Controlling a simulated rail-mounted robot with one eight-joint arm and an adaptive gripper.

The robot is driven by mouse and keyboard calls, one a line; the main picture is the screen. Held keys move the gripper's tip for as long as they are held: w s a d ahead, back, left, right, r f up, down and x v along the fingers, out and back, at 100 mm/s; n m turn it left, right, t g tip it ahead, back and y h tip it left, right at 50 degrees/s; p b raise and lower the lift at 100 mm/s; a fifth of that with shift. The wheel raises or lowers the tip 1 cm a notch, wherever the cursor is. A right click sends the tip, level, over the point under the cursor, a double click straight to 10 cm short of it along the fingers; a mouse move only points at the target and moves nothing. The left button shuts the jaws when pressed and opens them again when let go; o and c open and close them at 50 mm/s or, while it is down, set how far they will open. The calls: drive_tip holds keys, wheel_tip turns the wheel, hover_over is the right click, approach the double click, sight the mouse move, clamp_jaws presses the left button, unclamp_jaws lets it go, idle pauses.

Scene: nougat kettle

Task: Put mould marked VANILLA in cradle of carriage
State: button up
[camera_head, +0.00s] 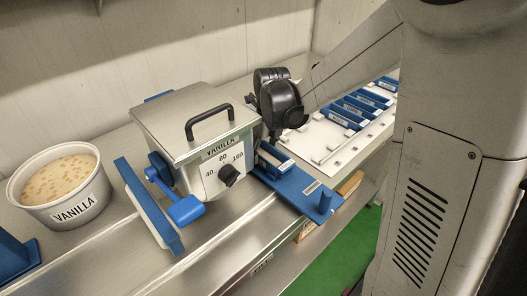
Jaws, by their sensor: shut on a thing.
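A blue mould (268,161) with a pale label strip is at the carriage (300,190), just right of the kettle. Its label is too small to read. My gripper (274,136) is above it, fingers down and shut on the mould; the fingertips are partly hidden by the kettle. The mould sits low at the cradle end of the blue carriage; I cannot tell if it is fully seated. The carriage has a small label and an upright blue post.
The kettle (183,133), marked VANILLA, has a black handle, a dial and a blue lever (184,209). A VANILLA tub (78,209) stands left. A white rack (327,140) with several blue moulds (360,107) lies right. The bench's front edge is close to the carriage.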

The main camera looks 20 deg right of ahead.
drive_tip(key=o, duration=1.9)
drive_tip(key=shift+r, duration=0.15)
wheel_tip(320, 180, up, 8)
drive_tip(key=p, duration=0.5)
idle(0.3)
